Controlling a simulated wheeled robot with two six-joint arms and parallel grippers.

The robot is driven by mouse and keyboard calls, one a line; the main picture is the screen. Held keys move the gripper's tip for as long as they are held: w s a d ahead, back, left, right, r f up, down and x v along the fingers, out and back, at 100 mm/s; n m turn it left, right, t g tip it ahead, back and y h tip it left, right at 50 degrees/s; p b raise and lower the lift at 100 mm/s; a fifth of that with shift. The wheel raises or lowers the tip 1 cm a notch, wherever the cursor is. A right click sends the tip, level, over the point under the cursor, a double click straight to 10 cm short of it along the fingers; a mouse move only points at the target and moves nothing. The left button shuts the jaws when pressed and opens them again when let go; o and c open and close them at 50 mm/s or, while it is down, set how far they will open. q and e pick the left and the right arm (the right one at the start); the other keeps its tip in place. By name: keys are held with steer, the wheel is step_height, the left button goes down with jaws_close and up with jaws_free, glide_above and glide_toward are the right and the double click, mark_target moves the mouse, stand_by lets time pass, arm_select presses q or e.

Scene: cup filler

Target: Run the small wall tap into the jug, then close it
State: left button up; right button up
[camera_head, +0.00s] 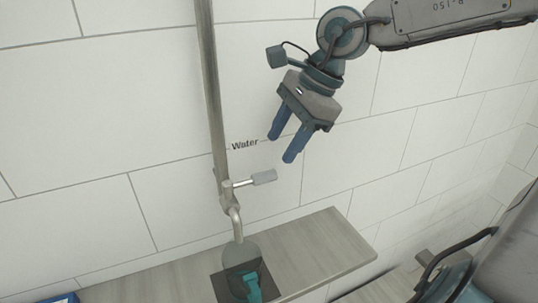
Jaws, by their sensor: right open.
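The small wall tap (229,196) sits on a vertical pipe. Its grey lever (264,177) points out to the right, and its curved spout points down over the jug. The jug (241,253) is grey-green with a teal handle (253,287) and stands upright beneath the spout on a dark square pad (219,287). I cannot make out a water stream or the level in the jug. My right gripper (279,149) is open and empty, its blue fingers pointing down, above and slightly right of the lever and apart from it. My left gripper is not in view.
A wooden shelf (322,243) runs along the tiled wall and is bare to the right of the jug. The label "Water" (245,144) is beside the pipe (212,85). A blue object (66,299) is cut off at the lower left.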

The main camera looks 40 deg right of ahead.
mark_target(263, 174)
steer(key=x, duration=0.4)
steer(key=shift+w+f+p, duration=0.2)
steer(key=shift+w+p, duration=0.05)
steer(key=shift+p, duration=0.1)
steer(key=x, duration=0.2)
steer(key=shift+w+a+f+p, duration=0.15)
steer(key=shift+a+f+p, duration=0.05)
steer(key=shift+f+p, duration=0.15)
steer(key=shift+a+f, duration=0.1)
steer(key=shift+f, duration=0.1)
steer(key=shift+w+f, duration=0.1)
steer(key=shift+f, duration=0.15)
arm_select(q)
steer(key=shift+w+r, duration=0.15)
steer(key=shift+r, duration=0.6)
arm_select(e)
jaws_close()
